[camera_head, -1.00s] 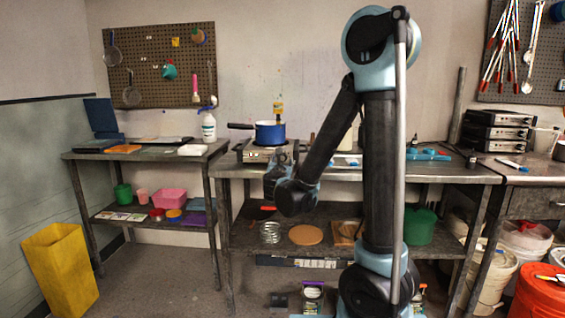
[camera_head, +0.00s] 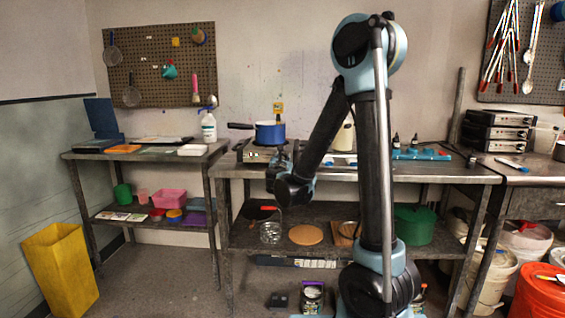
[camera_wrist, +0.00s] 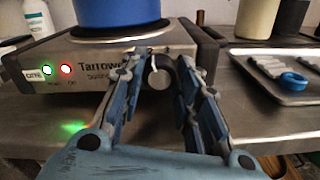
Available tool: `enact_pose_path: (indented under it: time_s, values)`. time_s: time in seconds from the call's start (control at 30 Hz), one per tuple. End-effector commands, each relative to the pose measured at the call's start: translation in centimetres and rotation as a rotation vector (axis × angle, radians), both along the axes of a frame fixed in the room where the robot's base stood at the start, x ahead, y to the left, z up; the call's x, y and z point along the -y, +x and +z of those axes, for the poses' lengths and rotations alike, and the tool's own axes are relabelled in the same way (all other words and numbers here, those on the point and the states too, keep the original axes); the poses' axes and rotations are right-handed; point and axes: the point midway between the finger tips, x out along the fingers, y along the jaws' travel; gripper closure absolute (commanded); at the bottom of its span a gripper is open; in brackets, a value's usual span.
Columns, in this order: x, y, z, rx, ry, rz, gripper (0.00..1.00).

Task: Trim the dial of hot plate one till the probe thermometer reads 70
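Hot plate one (camera_wrist: 95,62) is a grey box on the bench, with a lit green light and a lit red light on its front. A blue pot (camera_head: 270,132) stands on the hot plate (camera_head: 260,154). The yellow probe thermometer (camera_head: 278,107) shows above the pot; its reading is too small to make out. In the head view my gripper is partly hidden by my wrist.
A metal tray (camera_wrist: 285,88) with a blue-ringed tool lies right of the hot plate. A cream container (camera_wrist: 257,18) stands behind it. A white bottle (camera_head: 209,127) stands on the left table. A teal rack (camera_head: 421,154) sits farther right on the bench.

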Motion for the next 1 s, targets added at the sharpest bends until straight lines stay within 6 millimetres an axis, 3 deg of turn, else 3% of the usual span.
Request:
enact_pose_path:
  time_s: [0.37, 1.0]
  values:
    - [0.06, -0.01, -0.01, 0.001, 0.049, -0.001, 0.94]
    - [0.24, -0.04, -0.11, 0.016, 0.486, -0.003, 0.94]
